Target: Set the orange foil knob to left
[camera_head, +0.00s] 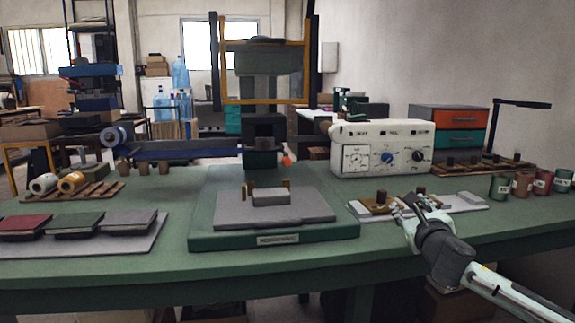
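A white control box (380,146) stands at the back right of the green table. Its front has a white dial (355,158) at left, a blue knob (388,157) in the middle and a black knob (418,156) at right. Small labels above them are too small to read surely. No orange knob shows on the box; a small orange ball (286,161) shows beside the press column. My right gripper (412,203) is low over the table in front of the box, apart from the knobs; its finger opening is unclear. My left gripper is out of view.
A press with a green base (275,240) fills the table's middle. A tray with brown pieces (460,203) lies beside my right gripper, with several cups (522,183) further right. Dark and red covers (76,225) lie on a grey board at left.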

